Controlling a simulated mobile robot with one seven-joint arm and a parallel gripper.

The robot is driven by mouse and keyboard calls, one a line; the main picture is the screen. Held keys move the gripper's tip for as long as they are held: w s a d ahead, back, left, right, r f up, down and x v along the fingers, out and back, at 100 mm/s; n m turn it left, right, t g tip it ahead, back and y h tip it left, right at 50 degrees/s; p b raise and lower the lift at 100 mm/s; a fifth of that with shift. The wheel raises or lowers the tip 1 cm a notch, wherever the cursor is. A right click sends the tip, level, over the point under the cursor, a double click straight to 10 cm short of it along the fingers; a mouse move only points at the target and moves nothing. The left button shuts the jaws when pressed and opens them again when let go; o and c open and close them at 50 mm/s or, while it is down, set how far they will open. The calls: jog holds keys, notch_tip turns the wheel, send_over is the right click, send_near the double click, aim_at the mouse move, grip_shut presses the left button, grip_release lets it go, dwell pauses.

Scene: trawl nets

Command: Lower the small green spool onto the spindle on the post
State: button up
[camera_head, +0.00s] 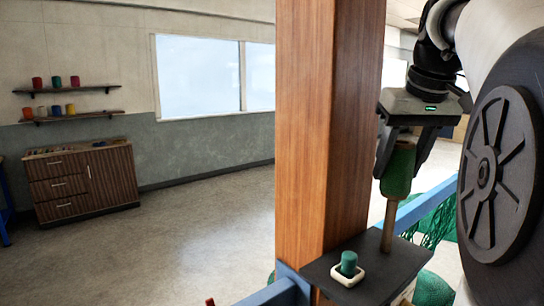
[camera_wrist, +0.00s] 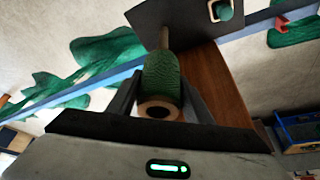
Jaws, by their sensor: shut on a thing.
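The green spool (camera_head: 398,172), with a pale wooden core end, is held upright between the fingers of my gripper (camera_head: 402,150). In the wrist view the spool (camera_wrist: 162,78) sits between both fingers, its round end with a dark hole facing the camera. The thin wooden spindle (camera_head: 388,228) stands on a dark plate (camera_head: 372,272) at the wooden post (camera_head: 322,130). The spool's lower end lines up with the spindle's top in the head view. The spindle (camera_wrist: 164,38) shows beyond the spool in the wrist view. I cannot tell whether its tip is inside the spool.
A small green piece (camera_head: 348,261) in a white square holder (camera_head: 347,278) sits on the plate beside the spindle. A blue rail (camera_head: 425,203) with green netting (camera_head: 440,225) runs behind. A cabinet (camera_head: 85,183) and shelves with colored spools stand far left.

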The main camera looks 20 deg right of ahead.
aim_at(394, 213)
jog(key=shift+f+b, duration=4.65)
jog(key=shift+f, duration=1.3)
jog(key=o, duration=1.2)
jog(key=shift+r, duration=0.1)
jog(key=p+v, duration=0.4)
jog(key=v, duration=1.3)
